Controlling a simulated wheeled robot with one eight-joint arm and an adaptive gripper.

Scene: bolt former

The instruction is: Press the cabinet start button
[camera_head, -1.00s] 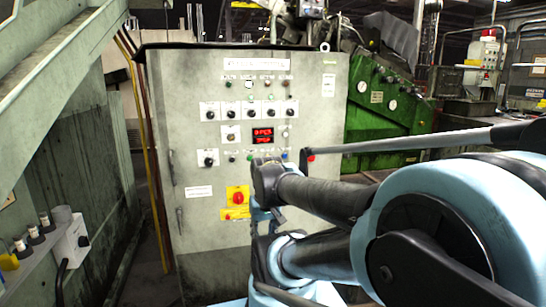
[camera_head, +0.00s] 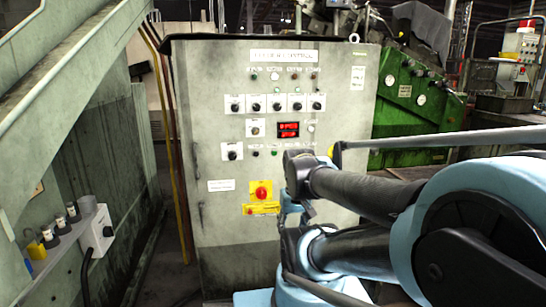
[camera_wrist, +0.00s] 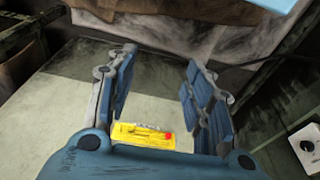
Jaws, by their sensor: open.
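The grey control cabinet (camera_head: 206,80) stands upright ahead in the head view. Its front has a row of lamps, black knobs on white plates, a red display (camera_head: 288,130) and a lower row of small buttons (camera_head: 274,153). My arm hides the right part of that row, and I cannot tell which button is start. A red knob (camera_head: 262,194) sits on a yellow plate lower down. In the wrist view my gripper (camera_wrist: 160,85) is open and empty, with a yellow plate with a red part (camera_wrist: 142,135) seen between its fingers. Contact with the cabinet cannot be told.
A green machine (camera_head: 405,100) stands behind the cabinet at right. A grey-green sloped frame (camera_head: 85,110) stands at left, with a small switch box (camera_head: 97,235) low on it. A dark floor gap lies between frame and cabinet. A knob (camera_wrist: 307,145) shows at the wrist view's right.

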